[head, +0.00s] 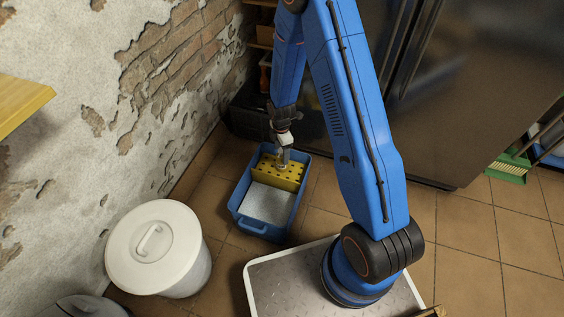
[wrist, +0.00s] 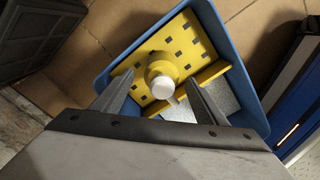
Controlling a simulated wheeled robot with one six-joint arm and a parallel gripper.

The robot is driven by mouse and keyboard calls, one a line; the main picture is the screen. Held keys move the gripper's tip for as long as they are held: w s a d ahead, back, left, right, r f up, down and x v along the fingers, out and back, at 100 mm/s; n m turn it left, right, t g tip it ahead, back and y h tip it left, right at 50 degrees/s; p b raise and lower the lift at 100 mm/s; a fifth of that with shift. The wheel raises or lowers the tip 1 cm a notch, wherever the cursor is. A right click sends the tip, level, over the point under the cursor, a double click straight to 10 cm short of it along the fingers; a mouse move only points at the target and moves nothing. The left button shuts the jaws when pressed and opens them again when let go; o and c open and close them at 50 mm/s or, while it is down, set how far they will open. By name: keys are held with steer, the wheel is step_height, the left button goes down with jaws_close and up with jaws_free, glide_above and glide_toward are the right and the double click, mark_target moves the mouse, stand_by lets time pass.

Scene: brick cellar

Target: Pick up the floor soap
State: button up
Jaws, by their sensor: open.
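A pale bottle with a white cap (wrist: 163,87), likely the floor soap, shows from above in the wrist view. It appears to stand at the yellow perforated insert (wrist: 196,42) of a blue bucket (wrist: 222,20). My gripper (wrist: 159,78) is open, with one finger on each side of the bottle's top and visible space between. In the head view my gripper (head: 283,153) points down over the bucket (head: 246,188) and the yellow insert (head: 290,174). It largely hides the bottle there. The bottle's lower body and label cannot be made out.
A white lidded bin (head: 185,270) stands left of the bucket. The peeling brick wall (head: 165,90) runs along the left. A dark crate (head: 245,108) lies behind the bucket, and a large dark metal cabinet (head: 480,80) stands at right. Tiled floor (head: 480,240) is open at right.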

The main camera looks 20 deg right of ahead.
mark_target(280, 167)
step_height(280, 167, down, 5)
steer(key=shift+s, duration=0.1)
steer(key=c, duration=1.3)
